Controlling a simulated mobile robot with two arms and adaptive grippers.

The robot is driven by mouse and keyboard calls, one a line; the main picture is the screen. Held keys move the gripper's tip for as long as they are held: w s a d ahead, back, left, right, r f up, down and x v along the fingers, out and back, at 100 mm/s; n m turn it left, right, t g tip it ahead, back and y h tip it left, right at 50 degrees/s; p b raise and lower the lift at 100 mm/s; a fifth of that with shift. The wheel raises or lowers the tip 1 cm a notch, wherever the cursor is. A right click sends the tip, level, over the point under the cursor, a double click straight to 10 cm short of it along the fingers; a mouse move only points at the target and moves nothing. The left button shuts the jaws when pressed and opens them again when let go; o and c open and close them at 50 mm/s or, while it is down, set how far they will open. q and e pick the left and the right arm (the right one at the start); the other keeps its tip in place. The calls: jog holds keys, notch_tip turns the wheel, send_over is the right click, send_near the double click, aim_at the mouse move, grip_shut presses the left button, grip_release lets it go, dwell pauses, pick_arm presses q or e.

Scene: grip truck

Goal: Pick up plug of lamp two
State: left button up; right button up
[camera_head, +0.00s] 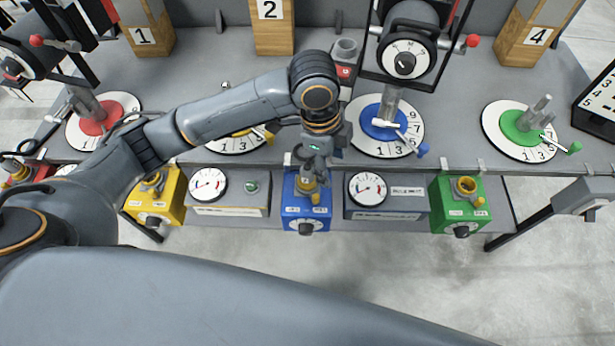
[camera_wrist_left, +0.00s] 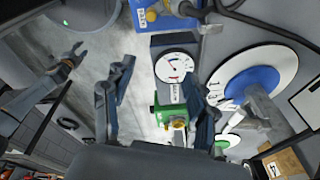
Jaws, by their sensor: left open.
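My left gripper (camera_head: 313,172) reaches in from the left, pointing down above the blue box (camera_head: 306,212). A yellow fitting (camera_head: 309,186) on that box sits just under it; I cannot tell whether they touch. In the left wrist view the two fingers of my left gripper (camera_wrist_left: 157,68) are spread with nothing held between them. The blue box shows at the top of that view (camera_wrist_left: 165,14), off to the side of the fingers. No plug can be clearly made out as lamp two's. A wooden block (camera_head: 272,28) marked 2 stands behind. My right gripper (camera_wrist_left: 70,62) shows small in the wrist view.
A yellow box (camera_head: 156,200) and a green box (camera_head: 462,208) stand left and right on the lower shelf, with gauge boxes between. Above are numbered dials with a red (camera_head: 97,122), blue (camera_head: 385,130) and green disc (camera_head: 521,130). Open floor lies in front.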

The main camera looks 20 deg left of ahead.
pick_arm(q)
notch_tip(320, 180, up, 4)
jog(key=m+y, duration=0.1)
jog(key=y, duration=0.1)
send_over(307, 166)
jog(key=d, duration=0.1)
jog(key=shift+g, duration=0.3)
jog(key=f+p, duration=0.1)
jog(key=f, duration=0.7)
jog(key=shift+a+f, duration=0.2)
jog(key=f, duration=0.1)
jog(key=f+p, duration=0.1)
jog(key=f, duration=0.2)
jog(key=shift+a+f, duration=0.1)
jog(key=shift+a, duration=0.15)
jog(key=shift+f+p, duration=0.3)
jog(key=shift+f, duration=0.25)
grip_shut()
